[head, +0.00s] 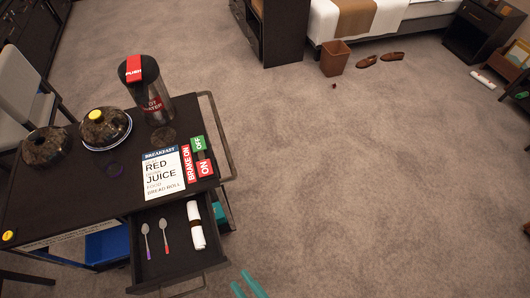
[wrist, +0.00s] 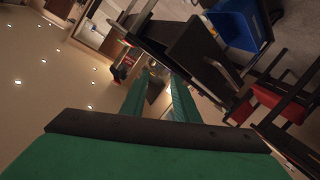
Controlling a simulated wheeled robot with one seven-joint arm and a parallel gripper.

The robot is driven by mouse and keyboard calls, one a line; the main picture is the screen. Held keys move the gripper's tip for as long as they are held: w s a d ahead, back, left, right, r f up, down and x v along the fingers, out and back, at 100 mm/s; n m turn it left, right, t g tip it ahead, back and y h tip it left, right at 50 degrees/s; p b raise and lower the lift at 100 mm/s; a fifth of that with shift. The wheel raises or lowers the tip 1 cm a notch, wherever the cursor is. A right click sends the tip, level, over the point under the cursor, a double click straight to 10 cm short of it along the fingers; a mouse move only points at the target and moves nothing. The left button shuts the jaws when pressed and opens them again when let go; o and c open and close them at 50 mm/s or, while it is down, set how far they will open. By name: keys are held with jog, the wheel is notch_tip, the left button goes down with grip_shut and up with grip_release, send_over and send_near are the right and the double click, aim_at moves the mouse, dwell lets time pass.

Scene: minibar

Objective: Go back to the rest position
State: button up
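My gripper (head: 246,284) shows at the bottom edge of the head view, to the right of the cart's open drawer. Only its two teal fingertips are visible there. In the wrist view my gripper (wrist: 157,88) has its two green fingers apart with nothing between them. The wrist view is strongly tilted, with ceiling lights on the left and the cart on the right.
A dark service cart (head: 80,200) on the left bears a flask (head: 155,105), a breakfast card (head: 163,180) and lidded dishes. Its drawer (head: 170,238) is open, holding two spoons and a rolled napkin (head: 196,225). Carpet (head: 370,180) to the right is mostly clear.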

jog(key=d+r+m+t+h, duration=0.3)
jog(key=d+r+m+h, duration=0.3)
jog(key=m+h, duration=0.4)
jog(key=m, duration=0.4)
jog(key=shift+w+r, duration=0.3)
jog(key=shift+r, duration=0.05)
jog(key=shift+w+a, duration=0.1)
jog(key=shift+a, duration=0.05)
